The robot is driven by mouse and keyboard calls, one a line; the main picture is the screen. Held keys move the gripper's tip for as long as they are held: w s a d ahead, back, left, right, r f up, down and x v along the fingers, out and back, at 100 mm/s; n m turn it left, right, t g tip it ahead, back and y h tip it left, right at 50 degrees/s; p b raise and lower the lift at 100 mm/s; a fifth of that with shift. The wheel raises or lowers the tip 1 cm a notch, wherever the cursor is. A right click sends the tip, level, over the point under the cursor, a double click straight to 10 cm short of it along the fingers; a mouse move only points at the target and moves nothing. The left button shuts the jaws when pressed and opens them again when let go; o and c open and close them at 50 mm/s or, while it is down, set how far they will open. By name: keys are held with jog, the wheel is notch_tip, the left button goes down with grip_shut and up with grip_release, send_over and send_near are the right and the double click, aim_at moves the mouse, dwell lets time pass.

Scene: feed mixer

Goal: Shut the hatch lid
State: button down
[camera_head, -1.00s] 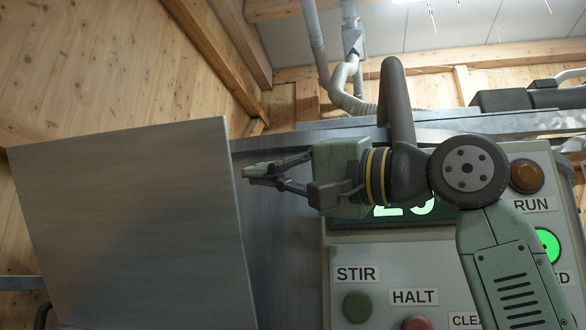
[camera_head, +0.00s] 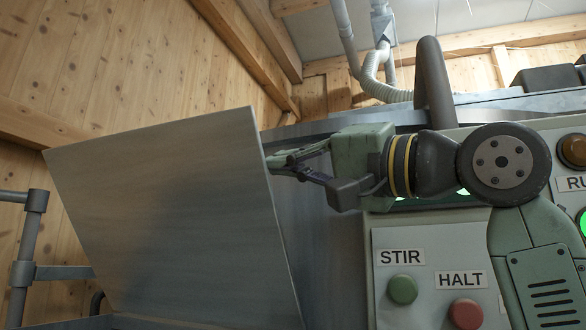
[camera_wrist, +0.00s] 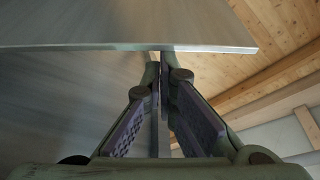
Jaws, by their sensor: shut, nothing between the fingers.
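The hatch lid (camera_head: 170,215) is a large flat grey metal panel at the left of the head view. It stands open and tilted, leaning to the left. My gripper (camera_head: 272,166) is shut and empty, at the lid's right edge, on the side toward the control panel. In the wrist view the lid (camera_wrist: 120,22) spans the upper left, and my gripper's closed fingertips (camera_wrist: 160,58) are right at its lower edge. I cannot tell whether they touch it. The hatch opening is hidden behind the lid and my arm.
The control panel (camera_head: 435,240) has STIR (camera_head: 402,290) and HALT (camera_head: 466,314) buttons below my arm. A dark curved bar (camera_head: 433,85) rises behind my arm. A grey railing (camera_head: 28,250) stands at far left. Free air lies above the lid.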

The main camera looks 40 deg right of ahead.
jog(key=s+a+f+n+y+b, duration=0.1)
jog(key=s+a+f+n+b, duration=0.1)
jog(key=f, duration=0.5)
jog(key=s+a+f+n+y+b, duration=0.2)
jog(key=s+a+f+n+b, duration=0.1)
jog(key=a+f+n+b, duration=0.2)
jog(key=s+a+f+n+y+b, duration=0.2)
jog(key=a+f+n+b, duration=0.2)
jog(key=f+b, duration=0.4)
jog(key=shift+s+a+f+n+g, duration=0.2)
jog(key=shift+f+n+g, duration=0.2)
jog(key=shift+f+n, duration=0.55)
jog(key=shift+f+b, duration=0.3)
